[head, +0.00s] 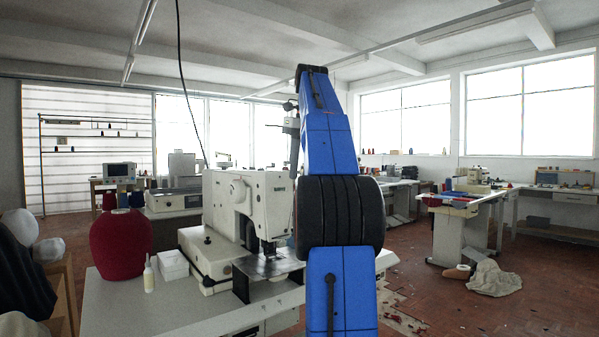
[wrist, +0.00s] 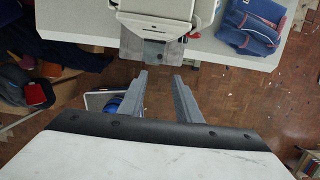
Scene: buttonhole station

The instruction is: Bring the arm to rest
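My arm (head: 340,160) rises in blue segments with a black joint through the middle of the head view. It hides part of the room and the right side of the sewing machine. My gripper (wrist: 160,75) shows in the wrist view as two grey fingers with a clear gap between them. It is open and nothing is between the fingers. The fingers point toward the front edge of the worktable, with floor visible below them.
A white sewing machine (head: 225,205) stands on the worktable (head: 125,310). Left of it are a red thread cone (head: 120,245), a small bottle (head: 148,275) and a white box (head: 172,264). Folded blue cloth (wrist: 250,25) lies on the table. Open floor (head: 440,310) lies right.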

